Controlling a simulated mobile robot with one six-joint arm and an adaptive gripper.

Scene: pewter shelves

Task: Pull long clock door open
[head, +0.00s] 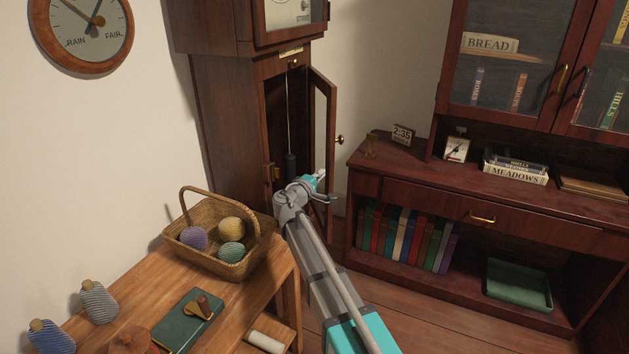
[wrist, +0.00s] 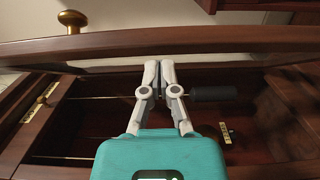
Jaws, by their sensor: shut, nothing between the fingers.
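The tall dark-wood clock (head: 216,130) stands in the corner. Its long narrow door (head: 331,110) stands open, swung out to the right of the case opening, with a brass knob (head: 339,139) on its outer edge. In the wrist view the door's wooden frame (wrist: 230,42) crosses the top, with the knob (wrist: 71,18) at upper left. My gripper (head: 322,174) is at the lower part of the opening, on the door's inner side. In the wrist view its shut, empty fingers (wrist: 158,66) point at the door frame, close to it; contact is unclear.
Inside the case hangs a dark cylindrical weight (head: 290,165), just right of my fingers in the wrist view (wrist: 212,93). A wooden table (head: 262,290) with a yarn basket (head: 262,262) stands at left front. A dark cabinet (head: 400,180) stands right of the door.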

